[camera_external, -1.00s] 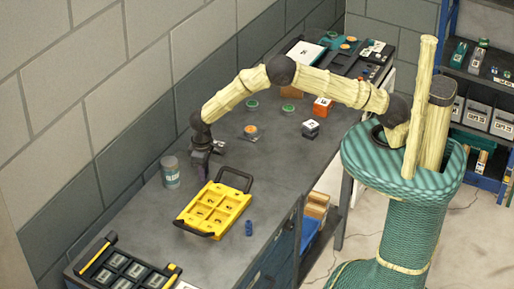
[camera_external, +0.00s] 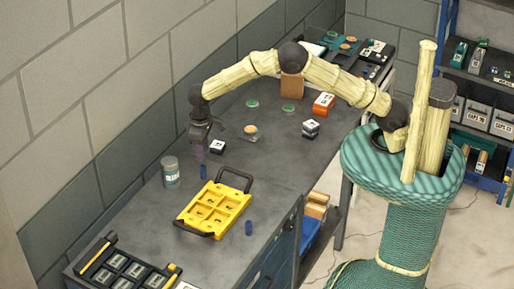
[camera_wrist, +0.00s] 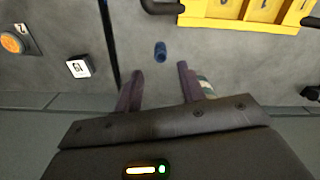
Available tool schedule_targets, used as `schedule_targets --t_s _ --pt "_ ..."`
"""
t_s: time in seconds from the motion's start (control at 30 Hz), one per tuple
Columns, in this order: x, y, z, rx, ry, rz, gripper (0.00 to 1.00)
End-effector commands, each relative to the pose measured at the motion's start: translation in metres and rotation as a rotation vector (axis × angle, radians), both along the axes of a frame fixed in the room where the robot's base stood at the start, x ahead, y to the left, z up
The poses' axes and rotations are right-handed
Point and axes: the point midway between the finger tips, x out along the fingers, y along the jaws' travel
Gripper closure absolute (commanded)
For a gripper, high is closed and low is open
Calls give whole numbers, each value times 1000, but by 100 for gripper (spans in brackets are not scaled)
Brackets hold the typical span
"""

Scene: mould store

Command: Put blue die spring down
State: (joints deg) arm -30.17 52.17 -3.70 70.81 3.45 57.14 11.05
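A small blue die spring (camera_external: 203,171) stands on the grey bench just below my gripper, between the grey can and the yellow tray. In the wrist view the spring (camera_wrist: 160,52) lies just beyond my fingertips, apart from both. My gripper (camera_external: 201,155) is raised above it, pointing down. In the wrist view my gripper (camera_wrist: 160,70) has its two fingers spread with nothing between them. A second blue spring (camera_external: 249,228) stands on the bench near its front edge, right of the yellow tray.
The yellow tray (camera_external: 187,216) with black handles lies close by. A grey can (camera_external: 170,173) stands left of the spring. A small black-and-white block (camera_external: 217,147) and a dish with an orange item (camera_external: 250,131) are behind. A black organiser (camera_external: 112,263) sits at the near left.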

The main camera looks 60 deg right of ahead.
Motion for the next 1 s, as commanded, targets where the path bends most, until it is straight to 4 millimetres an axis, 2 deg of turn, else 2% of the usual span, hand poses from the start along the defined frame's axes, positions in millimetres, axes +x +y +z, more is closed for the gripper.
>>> schedule_targets --t_s 0.1,0.27,1.0 --pt "1 0 18 2 -3 0 60" --pt "0 0 29 1 -1 0 60" --pt "0 0 29 0 0 0 60"
